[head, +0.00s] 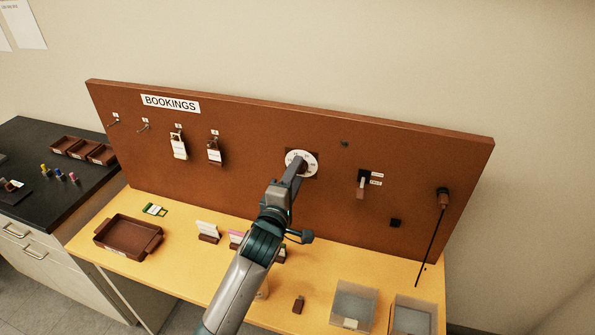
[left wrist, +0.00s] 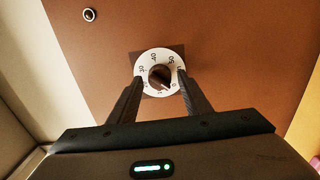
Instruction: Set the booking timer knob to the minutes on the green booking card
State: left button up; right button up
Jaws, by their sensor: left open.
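The booking timer is a white numbered dial (head: 312,158) on the brown board, and its dark round knob shows in the left wrist view (left wrist: 160,75). A pale mark on the knob points toward the lower right in that view; the exact minutes are too small to read. My left gripper (head: 298,164) is open at the dial. In the left wrist view its two fingers stand on either side of the knob; contact cannot be told. A green and white card (head: 155,209), seemingly the green booking card, lies on the yellow table; its writing is unreadable. My right gripper is out of view.
The board carries tags on hooks (head: 179,147), a small switch (head: 361,186) and a hanging black rod (head: 430,245). On the table are a brown tray (head: 128,255), small card stands (head: 208,231) and clear bins (head: 353,304). A black side counter (head: 40,150) stands at left.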

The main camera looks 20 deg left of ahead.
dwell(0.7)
pick_arm(q)
jog(key=c, duration=1.1)
jog(key=shift+o, duration=0.2)
jog(key=m, duration=1)
jog(key=shift+m, duration=0.4)
jog(key=o, duration=1.1)
jog(key=shift+o, duration=0.2)
jog(key=shift+s, duration=0.1)
jog(key=s+p, duration=0.2)
jog(key=s, duration=0.6)
jog(key=shift+a+p, duration=0.15)
jog(key=shift+p, duration=0.25)
